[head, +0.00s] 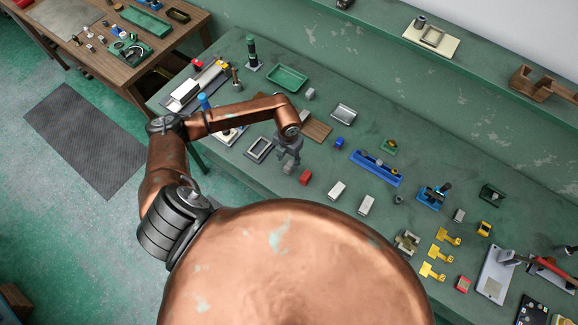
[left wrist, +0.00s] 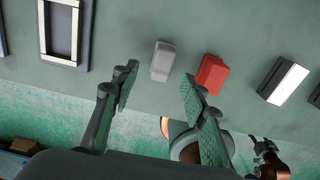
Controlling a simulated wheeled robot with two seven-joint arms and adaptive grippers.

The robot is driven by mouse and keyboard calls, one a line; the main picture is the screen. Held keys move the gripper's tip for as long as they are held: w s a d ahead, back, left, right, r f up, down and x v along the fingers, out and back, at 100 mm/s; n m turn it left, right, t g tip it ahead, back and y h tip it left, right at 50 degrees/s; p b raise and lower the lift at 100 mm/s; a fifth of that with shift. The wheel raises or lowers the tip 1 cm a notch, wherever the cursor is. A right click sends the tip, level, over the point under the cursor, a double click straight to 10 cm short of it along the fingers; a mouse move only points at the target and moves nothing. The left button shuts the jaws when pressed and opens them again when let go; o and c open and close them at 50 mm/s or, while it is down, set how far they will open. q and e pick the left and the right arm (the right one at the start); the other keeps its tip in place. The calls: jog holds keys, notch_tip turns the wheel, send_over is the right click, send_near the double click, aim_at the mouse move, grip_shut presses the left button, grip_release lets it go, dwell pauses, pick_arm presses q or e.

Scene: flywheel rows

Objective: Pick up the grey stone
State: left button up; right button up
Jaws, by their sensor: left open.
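A small grey block (left wrist: 163,61), which looks like the grey stone, lies on the green bench beside a red block (left wrist: 211,74). In the head view the grey block (head: 288,168) is partly hidden below my left gripper (head: 288,156). In the left wrist view my left gripper (left wrist: 158,80) is open and empty. I cannot tell the exact height of the fingers above the bench. The red block (head: 305,177) sits just right of the grey one in the head view. My right gripper is not in view.
A dark frame with a pale inner rim (head: 260,149) lies left of the gripper. Two white-topped blocks (head: 337,190) (head: 366,205) lie to the right. Another small grey piece (head: 310,94) lies farther back near a green tray (head: 287,78). A blue rail (head: 377,168) is farther right.

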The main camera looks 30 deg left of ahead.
aim_at(289, 165)
pick_arm(q)
jog(key=f, duration=0.1)
jog(key=f+p, duration=0.1)
jog(key=f, duration=0.3)
jog(key=shift+w+d, duration=0.1)
jog(key=shift+w, duration=0.15)
jog(key=shift+c, duration=0.3)
grip_shut()
